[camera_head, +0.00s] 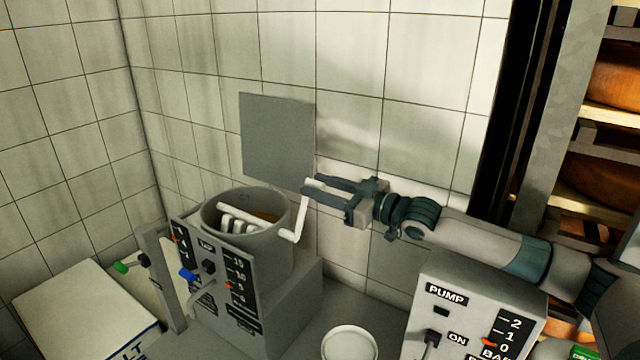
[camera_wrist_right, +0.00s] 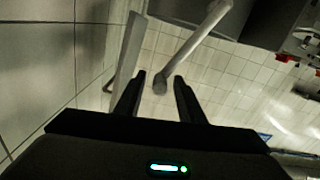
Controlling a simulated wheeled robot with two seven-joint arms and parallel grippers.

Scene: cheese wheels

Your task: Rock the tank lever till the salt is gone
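The grey round tank (camera_head: 277,248) stands on a grey block behind a dark gauge panel. White paddle bars and brown contents show inside it; I cannot make out any salt. The white cranked tank lever (camera_head: 297,222) rises from the tank's right rim. My right gripper (camera_head: 308,187) reaches in from the right, open, with its fingertips at the lever's upper end. In the right wrist view the lever's rounded end (camera_wrist_right: 160,84) sits between the two spread fingertips (camera_wrist_right: 155,84), with gaps on both sides. My left gripper is not in view.
The gauge panel (camera_head: 243,289) has a blue knob and orange pointers. A pump box (camera_head: 463,310) stands at lower right, and a white round container (camera_head: 350,343) is at bottom centre. A white salt box (camera_head: 84,308) is at lower left. The tiled wall is close behind.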

